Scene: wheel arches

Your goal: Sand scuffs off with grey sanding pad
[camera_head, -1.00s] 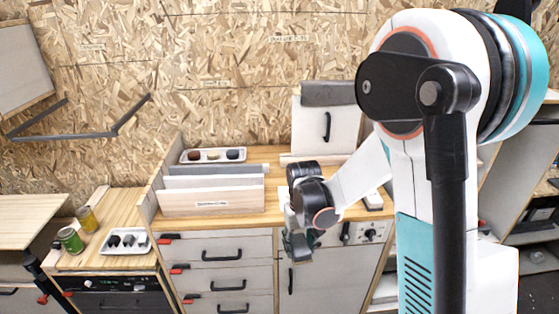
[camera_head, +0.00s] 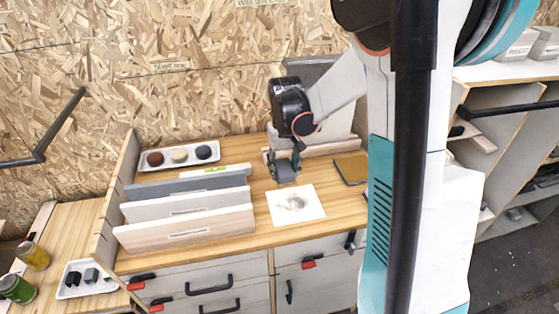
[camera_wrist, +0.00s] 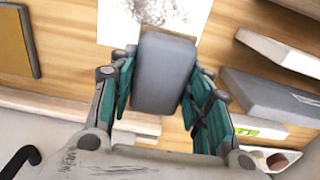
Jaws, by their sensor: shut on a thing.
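My gripper (camera_head: 284,166) is shut on the grey sanding pad (camera_wrist: 165,75), which sits between the teal fingers in the wrist view. In the head view the pad hangs just behind the white panel (camera_head: 309,206), which lies flat on the wooden worktop. The panel carries a dark grey scuff patch (camera_head: 292,202) near its middle. In the wrist view the panel (camera_wrist: 118,30) and its scuffs (camera_wrist: 165,12) lie beyond the pad's far end. I cannot tell whether the pad touches the worktop.
Upright boards (camera_head: 188,213) in a rack stand left of the panel. A white tray (camera_head: 180,167) with round pads is behind them. A brown-yellow flat pad or book (camera_head: 350,170) lies to the right. Jars (camera_head: 33,255) and a small tray (camera_head: 66,291) stand at lower left.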

